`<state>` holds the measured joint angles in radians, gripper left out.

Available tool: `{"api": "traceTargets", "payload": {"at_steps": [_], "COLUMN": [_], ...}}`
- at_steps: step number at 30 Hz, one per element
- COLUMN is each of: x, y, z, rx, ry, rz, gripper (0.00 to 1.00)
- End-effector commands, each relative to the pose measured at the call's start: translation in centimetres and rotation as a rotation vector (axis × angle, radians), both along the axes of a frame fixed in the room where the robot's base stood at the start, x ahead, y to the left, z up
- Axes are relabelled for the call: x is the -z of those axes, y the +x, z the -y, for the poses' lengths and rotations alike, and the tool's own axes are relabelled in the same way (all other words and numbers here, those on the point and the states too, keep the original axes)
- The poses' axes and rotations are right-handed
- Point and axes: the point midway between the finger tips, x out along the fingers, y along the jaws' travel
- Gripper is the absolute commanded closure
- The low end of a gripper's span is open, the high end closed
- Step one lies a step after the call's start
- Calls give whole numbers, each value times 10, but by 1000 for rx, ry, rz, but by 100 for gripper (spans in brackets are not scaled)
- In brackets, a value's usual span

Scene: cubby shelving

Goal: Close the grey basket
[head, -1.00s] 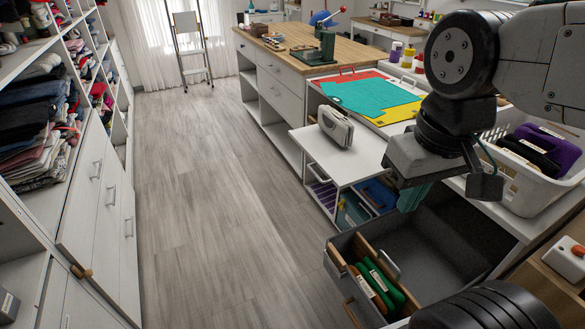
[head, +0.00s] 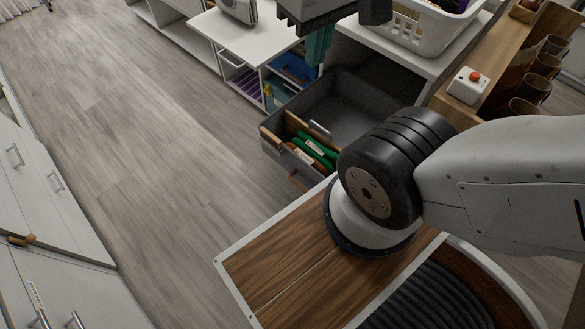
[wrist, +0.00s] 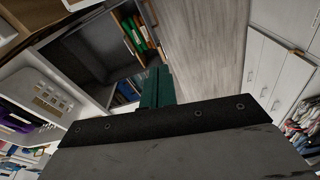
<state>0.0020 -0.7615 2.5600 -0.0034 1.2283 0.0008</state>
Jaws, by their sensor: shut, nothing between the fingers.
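The grey basket (head: 368,94) is a dark grey drawer-like bin, pulled out below the white counter in the head view. Green folders (head: 314,150) and wooden dividers stand at its front end, and the rest of its inside is empty. In the wrist view the basket (wrist: 88,52) is at upper left, with the folders at its right end. My gripper (head: 317,58) has teal fingers, shut and empty, pointing down near the back left edge of the basket in the head view. The fingers also show in the wrist view (wrist: 156,76). I see no contact with the basket.
A white laundry basket (head: 437,28) stands on the counter behind. A white box with a red button (head: 468,86) is on the wooden shelf at right. Open cubbies with blue bins (head: 292,68) are left of the grey basket. The grey floor (head: 130,120) at left is clear.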

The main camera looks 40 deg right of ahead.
Motion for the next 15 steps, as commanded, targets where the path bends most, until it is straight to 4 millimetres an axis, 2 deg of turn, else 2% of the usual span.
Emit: {"api": "traceTargets", "payload": {"at_steps": [5,11,15], "x": [7,40,67], "y": [3,20,38], "z": [-7,-25,-34], "rx": [-38,-147,-251], "ry": [0,-34,-110], "rz": [-39,-223,-344], "gripper": [100,100,100]}}
